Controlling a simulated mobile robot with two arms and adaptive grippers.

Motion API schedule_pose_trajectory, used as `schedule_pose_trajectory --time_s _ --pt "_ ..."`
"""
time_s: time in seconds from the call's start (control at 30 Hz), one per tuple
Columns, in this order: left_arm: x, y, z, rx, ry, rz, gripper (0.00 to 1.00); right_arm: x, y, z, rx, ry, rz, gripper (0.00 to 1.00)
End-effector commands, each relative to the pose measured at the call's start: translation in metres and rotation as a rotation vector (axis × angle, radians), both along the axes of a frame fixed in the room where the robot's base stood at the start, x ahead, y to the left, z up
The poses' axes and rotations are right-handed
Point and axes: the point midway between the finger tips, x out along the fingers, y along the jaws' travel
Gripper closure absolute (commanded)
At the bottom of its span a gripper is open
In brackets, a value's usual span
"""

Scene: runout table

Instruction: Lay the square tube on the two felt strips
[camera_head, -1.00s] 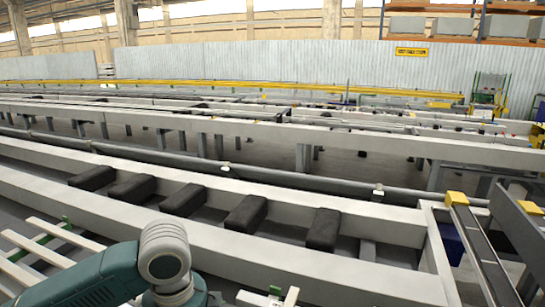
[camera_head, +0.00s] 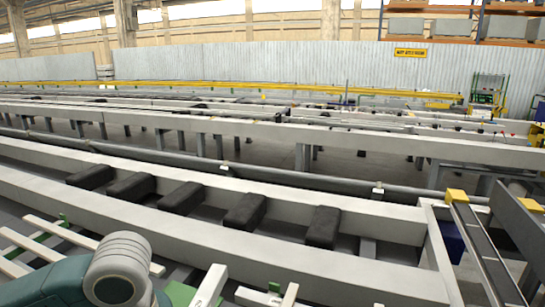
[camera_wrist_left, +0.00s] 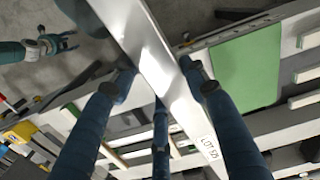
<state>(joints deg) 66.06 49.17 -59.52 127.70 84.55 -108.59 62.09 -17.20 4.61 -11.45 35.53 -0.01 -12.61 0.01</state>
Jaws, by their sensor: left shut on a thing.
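My left gripper (camera_wrist_left: 156,76) is shut on the square tube (camera_wrist_left: 150,55), a long pale metal bar. I cannot make out the second strip for certain. A green patch (camera_head: 180,294) also shows at the bottom of the head view. My right gripper (camera_wrist_left: 66,42) is at the upper left of the wrist view, open and empty. The head view shows neither gripper.
Pale slats (camera_head: 45,238) stand at the lower left. Behind them runs a long grey beam (camera_head: 200,236), with several black blocks (camera_head: 244,211) in the trough beyond. A narrow conveyor (camera_head: 485,255) with yellow end caps is at the right. More slats (camera_wrist_left: 305,75) lie beside the green strip.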

Motion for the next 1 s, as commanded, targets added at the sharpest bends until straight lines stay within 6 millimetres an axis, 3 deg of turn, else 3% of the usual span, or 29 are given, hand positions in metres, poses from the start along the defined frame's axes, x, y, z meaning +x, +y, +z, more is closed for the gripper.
schedule_pose_trajectory --time_s 0.3,1.0 --pt "-0.0058 0.0036 -0.0001 0.001 -0.002 0.197 1.0 -0.0001 0.002 -0.0025 0.002 0.0 -0.001 0.44" --pt "-0.0047 0.0038 0.0006 0.002 -0.005 0.199 1.0 0.0 0.0018 -0.0024 0.002 0.0 -0.001 0.44"
